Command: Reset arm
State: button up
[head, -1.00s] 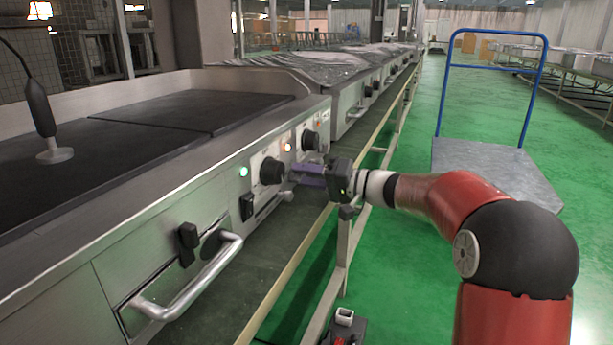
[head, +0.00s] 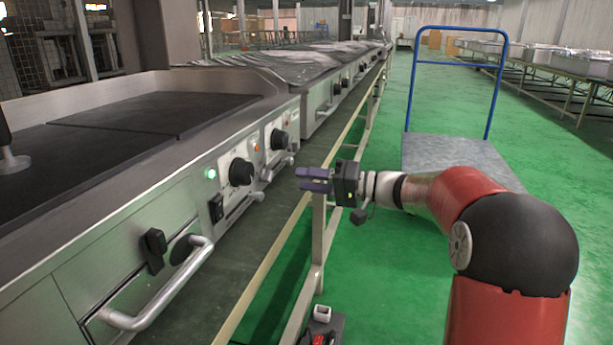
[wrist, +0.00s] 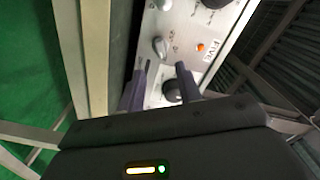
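My gripper (head: 315,180) is at the end of my red and black arm, in front of the steel heating unit (head: 130,215). Its two purple fingers are apart with nothing between them. A clear gap separates them from the panel's black knob (head: 241,172). A second black knob (head: 279,140) sits farther along the panel. A green light (head: 210,173) glows left of the nearer knob. In the wrist view, the fingers (wrist: 162,75) point toward the panel, which shows an orange light (wrist: 201,47) and a small knob (wrist: 160,47).
A metal rail frame (head: 300,205) runs along the unit, below and beside my gripper. A curved handle (head: 160,295) and black switch (head: 153,250) stick out at the near left. A blue-handled trolley (head: 460,155) stands behind my arm. Green floor (head: 400,285) is open at right.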

jog(key=s+a+g+h+p, duration=0.25)
jog(key=s+h+p, duration=0.35)
jog(key=s, duration=1.1)
jog(key=s+d+f+m+t+h+p, duration=0.1)
jog(key=s+d+h+p, duration=0.4)
jog(key=s+d+h, duration=0.6)
jog(key=s+d+t, duration=0.1)
jog(key=s+d, duration=0.1)
jog(key=s, duration=0.3)
jog(key=shift+m, duration=0.4)
jog(key=shift+s+a, duration=0.1)
